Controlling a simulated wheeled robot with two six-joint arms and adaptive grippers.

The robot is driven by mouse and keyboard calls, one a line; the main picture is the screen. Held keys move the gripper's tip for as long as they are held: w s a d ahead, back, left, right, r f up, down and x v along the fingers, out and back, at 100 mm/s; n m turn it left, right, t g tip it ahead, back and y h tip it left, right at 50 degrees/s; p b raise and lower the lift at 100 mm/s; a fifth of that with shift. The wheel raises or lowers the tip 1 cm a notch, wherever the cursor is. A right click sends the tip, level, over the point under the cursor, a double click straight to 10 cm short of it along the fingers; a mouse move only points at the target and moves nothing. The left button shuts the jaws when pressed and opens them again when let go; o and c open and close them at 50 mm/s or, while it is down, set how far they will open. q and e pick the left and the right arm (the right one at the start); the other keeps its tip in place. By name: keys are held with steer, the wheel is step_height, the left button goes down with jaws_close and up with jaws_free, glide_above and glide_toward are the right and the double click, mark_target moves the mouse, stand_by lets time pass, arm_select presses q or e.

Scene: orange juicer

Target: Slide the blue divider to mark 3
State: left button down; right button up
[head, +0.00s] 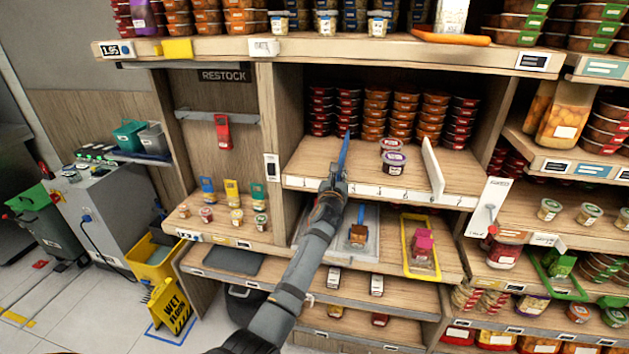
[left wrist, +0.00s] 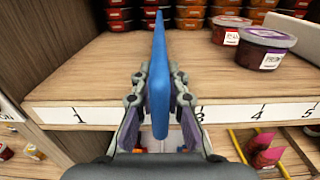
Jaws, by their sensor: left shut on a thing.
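The blue divider (head: 343,152) stands upright on the middle wooden shelf, its edge facing the front. My left gripper (head: 336,184) is shut on it at the shelf's front edge. In the left wrist view the blue divider (left wrist: 158,75) is between both fingers of the left gripper (left wrist: 158,108). The number strip (left wrist: 240,113) shows 1 to the left of the divider and 3 just right of the right finger, with 4 and 5 farther right. The gripper hides the strip between 1 and 3. My right gripper is not in view.
Two lidded tubs, a purple-topped one (left wrist: 263,47) and a smaller one (left wrist: 231,30), stand right of the divider. A white divider (head: 432,166) stands farther right. Stacked tubs (head: 390,110) fill the back. The shelf left of the blue divider is clear.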

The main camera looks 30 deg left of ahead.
arm_select(q)
steer(key=shift+w+d+b, duration=0.1)
steer(key=shift+w+d, duration=0.1)
steer(key=shift+d, duration=0.6)
steer(key=shift+w+d+b, duration=0.15)
steer(key=shift+w+d, duration=0.05)
steer(key=shift+d, duration=0.65)
steer(key=shift+w+d+b, duration=0.1)
steer(key=shift+w+d, duration=0.1)
steer(key=shift+d, duration=0.6)
steer(key=c, duration=1.4)
jaws_free()
steer(key=shift+o, duration=0.2)
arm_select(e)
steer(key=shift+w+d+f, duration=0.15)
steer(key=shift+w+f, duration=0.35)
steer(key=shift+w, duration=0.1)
arm_select(q)
step_height(320, 180, up, 10)
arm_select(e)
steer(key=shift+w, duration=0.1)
